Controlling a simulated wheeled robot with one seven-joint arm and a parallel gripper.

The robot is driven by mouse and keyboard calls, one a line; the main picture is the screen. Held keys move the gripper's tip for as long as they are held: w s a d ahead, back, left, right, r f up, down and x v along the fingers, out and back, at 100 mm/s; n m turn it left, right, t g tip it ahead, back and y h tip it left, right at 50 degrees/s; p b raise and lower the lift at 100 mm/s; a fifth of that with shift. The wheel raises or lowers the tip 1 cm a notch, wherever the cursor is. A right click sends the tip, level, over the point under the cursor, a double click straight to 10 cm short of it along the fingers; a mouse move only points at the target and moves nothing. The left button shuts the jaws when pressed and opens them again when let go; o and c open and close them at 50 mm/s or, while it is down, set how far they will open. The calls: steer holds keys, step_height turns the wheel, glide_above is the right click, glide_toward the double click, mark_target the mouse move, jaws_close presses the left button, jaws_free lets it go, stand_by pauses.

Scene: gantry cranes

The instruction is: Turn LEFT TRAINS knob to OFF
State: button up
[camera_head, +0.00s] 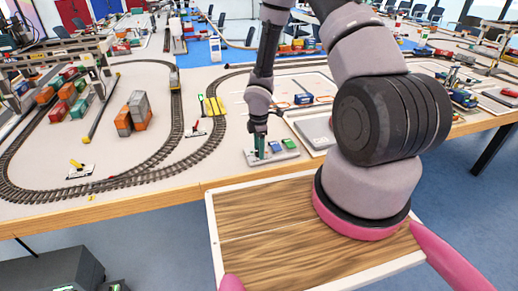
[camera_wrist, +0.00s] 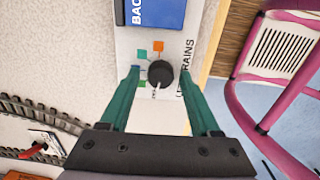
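The LEFT TRAINS knob (camera_wrist: 160,74) is round and black in the wrist view, with a white pointer mark toward the bottom of the picture. It sits on a light panel (camera_wrist: 205,45) with small orange and teal squares beside it; the lettering is partly covered. My gripper (camera_wrist: 160,72) is open, with one green finger on each side of the knob and a visible gap on both sides. In the head view my gripper (camera_head: 258,153) points down at the left end of the panel (camera_head: 283,156); the knob is hidden there by the fingers.
A blue block (camera_wrist: 155,12) with white letters stands beside the knob. In the head view, blue and green pieces sit on the panel's right part. Curved train track (camera_head: 205,145) and orange containers (camera_head: 124,120) lie to the left. The table's front edge is close.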

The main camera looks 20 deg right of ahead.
stand_by(0.3)
step_height(320, 180, up, 11)
stand_by(0.5)
steer(key=s+d+r+m+t+h, duration=0.1)
steer(key=s+d+r+m, duration=0.3)
steer(key=r, duration=0.8)
steer(key=d+r+m+t+h, duration=0.1)
steer(key=d+r+m+t, duration=0.1)
steer(key=r+m, duration=0.75)
steer(key=s+a+r+m+t+y, duration=0.2)
steer(key=s+r+m+t+y, duration=0.2)
steer(key=s+r+m, duration=0.5)
steer(key=a+v, duration=0.2)
steer(key=v, duration=1)
steer(key=shift+s+r, duration=0.15)
steer(key=shift+s, duration=0.05)
